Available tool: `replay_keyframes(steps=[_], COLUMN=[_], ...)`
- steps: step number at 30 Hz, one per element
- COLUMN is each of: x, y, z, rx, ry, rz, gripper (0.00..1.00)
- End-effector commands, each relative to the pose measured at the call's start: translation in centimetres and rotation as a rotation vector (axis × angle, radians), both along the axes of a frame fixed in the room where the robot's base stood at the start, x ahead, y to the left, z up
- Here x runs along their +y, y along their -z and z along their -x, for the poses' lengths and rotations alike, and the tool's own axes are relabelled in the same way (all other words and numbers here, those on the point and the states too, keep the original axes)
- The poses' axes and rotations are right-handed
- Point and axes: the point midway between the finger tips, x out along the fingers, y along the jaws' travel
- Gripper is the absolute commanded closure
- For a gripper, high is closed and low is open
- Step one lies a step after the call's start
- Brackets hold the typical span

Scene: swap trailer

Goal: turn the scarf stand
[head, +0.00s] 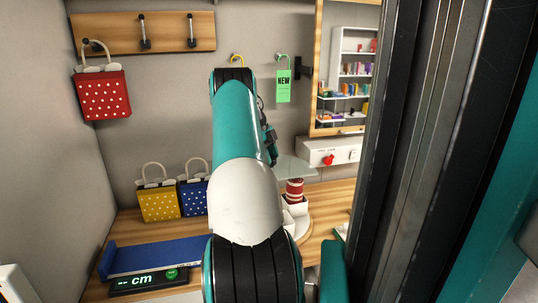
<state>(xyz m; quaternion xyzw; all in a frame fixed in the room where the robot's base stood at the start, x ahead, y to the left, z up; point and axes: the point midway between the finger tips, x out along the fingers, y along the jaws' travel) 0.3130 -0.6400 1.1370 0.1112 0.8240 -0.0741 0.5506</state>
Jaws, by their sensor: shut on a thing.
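The scarf stand seems to be the round white stand (304,228) on the wooden counter, just right of my arm. It has white, box-like holders, and a rolled red-and-white scarf (295,187) stands upright in one. My arm hides the stand's left side. A dark part of my gripper (269,143) shows past the right edge of my arm, above and behind the stand. Its fingertips and whatever is between them are hidden, so I cannot tell whether it touches the stand.
A pale glass plate (296,166) is close behind the scarf. Yellow (158,204) and blue (194,198) dotted bags stand left of my arm; a red one (102,94) hangs from a wooden hook rail (178,30). A blue-topped measuring board (155,257) lies front left. A dark door frame blocks the right.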

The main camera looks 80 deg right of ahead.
Motion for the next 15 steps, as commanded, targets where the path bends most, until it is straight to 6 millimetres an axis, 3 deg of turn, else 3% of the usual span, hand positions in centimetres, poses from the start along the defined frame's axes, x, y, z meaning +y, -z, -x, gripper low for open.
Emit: replay_keyframes(steps=[15], x=[-0.02], y=[-0.01], z=[-0.01], rx=[0.000], ry=[0.075], rz=[0.000], gripper=[0.95])
